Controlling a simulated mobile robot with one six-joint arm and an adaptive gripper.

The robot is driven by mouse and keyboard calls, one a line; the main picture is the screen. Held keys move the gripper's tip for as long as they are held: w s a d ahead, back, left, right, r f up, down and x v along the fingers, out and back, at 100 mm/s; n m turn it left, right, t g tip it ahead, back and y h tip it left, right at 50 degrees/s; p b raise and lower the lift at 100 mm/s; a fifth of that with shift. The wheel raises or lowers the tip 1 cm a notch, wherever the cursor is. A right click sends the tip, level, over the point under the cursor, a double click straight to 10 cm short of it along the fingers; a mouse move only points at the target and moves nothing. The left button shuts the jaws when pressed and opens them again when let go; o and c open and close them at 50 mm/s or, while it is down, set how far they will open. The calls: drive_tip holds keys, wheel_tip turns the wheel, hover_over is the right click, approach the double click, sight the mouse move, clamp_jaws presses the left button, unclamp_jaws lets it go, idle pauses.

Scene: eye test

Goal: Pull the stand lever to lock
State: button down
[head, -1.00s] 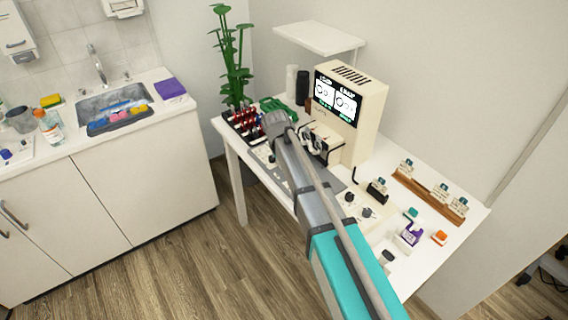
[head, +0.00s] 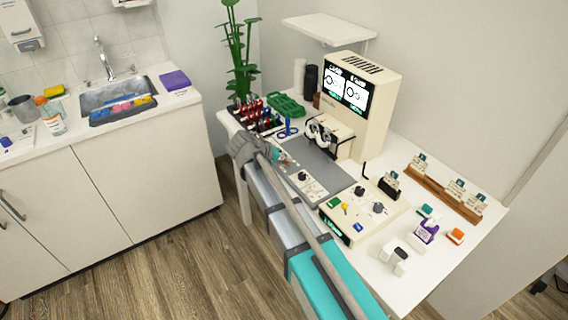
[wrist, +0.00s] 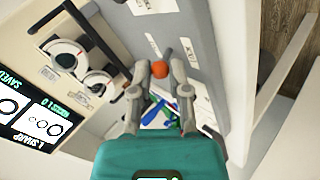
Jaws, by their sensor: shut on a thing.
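The stand lever shows its round orange-red knob (wrist: 159,69) in the wrist view. The knob sits between the two fingertips of my gripper (wrist: 160,74), which is shut on it. The lever's shaft is not clear. In the head view, my teal gripper (head: 279,157) is over the table's left front edge, partly behind my arm, and the knob cannot be made out. The cream eye test machine (head: 372,118) stands behind, its screen lit. Its two round eyepieces (head: 321,134) face the grey plate (head: 325,165); they also show at left in the wrist view (wrist: 68,54).
A control box (head: 362,212) with knobs and coloured buttons stands right of my arm. A wooden rack (head: 438,193) holds small cards. Left are a rack of red-handled tools (head: 262,116), a green tray (head: 285,105) and a plant (head: 240,55). Floor (head: 180,250) is open at the front.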

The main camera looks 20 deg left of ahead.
drive_tip(key=shift+s, duration=0.1)
idle(0.3)
drive_tip(key=c, duration=0.6)
unclamp_jaws()
